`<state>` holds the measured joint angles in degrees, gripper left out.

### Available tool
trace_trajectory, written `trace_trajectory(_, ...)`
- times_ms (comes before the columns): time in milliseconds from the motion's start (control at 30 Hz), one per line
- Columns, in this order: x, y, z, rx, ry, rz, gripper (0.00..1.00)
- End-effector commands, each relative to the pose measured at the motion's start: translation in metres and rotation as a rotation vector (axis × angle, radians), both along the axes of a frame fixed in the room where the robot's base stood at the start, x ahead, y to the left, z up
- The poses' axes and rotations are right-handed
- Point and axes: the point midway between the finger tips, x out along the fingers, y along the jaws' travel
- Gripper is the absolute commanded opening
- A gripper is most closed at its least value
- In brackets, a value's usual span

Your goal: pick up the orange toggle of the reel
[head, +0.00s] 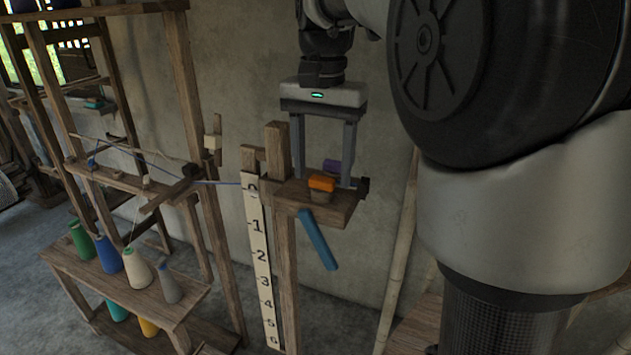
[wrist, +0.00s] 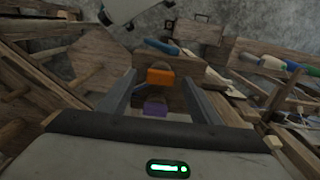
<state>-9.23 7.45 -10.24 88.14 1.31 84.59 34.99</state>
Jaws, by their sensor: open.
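The orange toggle (head: 321,184) is a small block on top of a short wooden piece on the small wooden shelf (head: 338,210) of the post. It also shows in the wrist view (wrist: 161,77), between the finger lines and beyond the fingertips. My gripper (head: 323,182) is open and points down over the shelf. Its fingers stand to the left and right of the toggle in the head view, and nothing is held. A purple block (head: 332,166) sits behind the orange toggle; in the wrist view it is nearer to my palm (wrist: 155,108).
A blue bar (head: 318,240) hangs slanting below the shelf. A numbered white scale (head: 260,255) runs down the post's left side. A wooden rack (head: 125,285) with several coloured thread cones stands at the left. A bamboo pole (head: 398,260) leans at the right.

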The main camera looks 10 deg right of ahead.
Motion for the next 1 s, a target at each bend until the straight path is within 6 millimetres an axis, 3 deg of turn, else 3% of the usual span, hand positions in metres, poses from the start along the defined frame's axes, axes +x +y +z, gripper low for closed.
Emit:
trace_trajectory(100,0.000,0.000,-0.011,0.001,0.001,0.001,0.58)
trace_trajectory(333,0.000,0.000,-0.012,0.000,-0.001,0.001,0.58)
trace_trajectory(600,0.000,0.000,-0.012,0.000,-0.001,0.001,0.14)
trace_trajectory(867,0.000,0.000,-0.010,0.000,-0.001,0.001,0.14)
trace_trajectory(1000,0.001,0.000,0.007,0.001,-0.004,0.000,0.14)
